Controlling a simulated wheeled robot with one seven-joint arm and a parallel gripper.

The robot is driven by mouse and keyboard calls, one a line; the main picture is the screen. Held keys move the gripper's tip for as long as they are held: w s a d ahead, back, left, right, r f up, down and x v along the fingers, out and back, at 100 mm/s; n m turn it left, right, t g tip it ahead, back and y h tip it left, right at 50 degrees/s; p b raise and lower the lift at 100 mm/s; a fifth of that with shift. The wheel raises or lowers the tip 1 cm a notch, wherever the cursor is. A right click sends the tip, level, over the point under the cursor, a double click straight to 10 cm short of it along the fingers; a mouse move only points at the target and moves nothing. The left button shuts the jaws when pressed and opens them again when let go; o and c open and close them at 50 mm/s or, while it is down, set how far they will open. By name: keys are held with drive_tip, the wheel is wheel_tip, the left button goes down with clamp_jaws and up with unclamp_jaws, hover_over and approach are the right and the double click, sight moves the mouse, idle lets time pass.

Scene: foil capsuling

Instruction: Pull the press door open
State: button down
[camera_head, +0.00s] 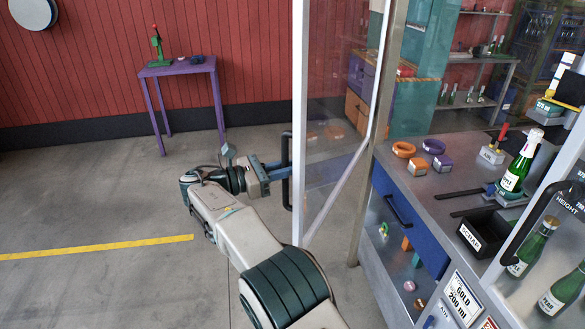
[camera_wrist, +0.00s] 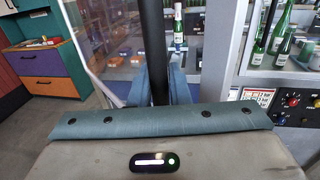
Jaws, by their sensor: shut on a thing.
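The press door (camera_head: 335,120) is a clear panel in a white frame. It stands swung out at an angle from the grey post, with the bench showing to its right. Its black upright handle (camera_head: 287,150) is on the free edge at the left. My gripper (camera_head: 280,171) reaches it from the left and is shut around the bar. In the wrist view the handle (camera_wrist: 154,45) runs upright between the blue fingers of my gripper (camera_wrist: 160,88). The lower part of the bar is hidden there behind the gripper body.
The grey bench (camera_head: 440,190) at right holds a green bottle (camera_head: 518,165), orange and purple rings and a black bin (camera_head: 483,232). A blue drawer (camera_head: 410,225) is below. A purple table (camera_head: 180,68) stands at the back. The floor at left is clear.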

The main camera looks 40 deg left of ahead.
drive_tip(key=shift+w+r, duration=0.1)
idle(0.3)
drive_tip(key=c, duration=1.5)
unclamp_jaws()
drive_tip(key=shift+c, duration=0.2)
drive_tip(key=shift+o, duration=0.4)
drive_tip(key=shift+w, duration=0.1)
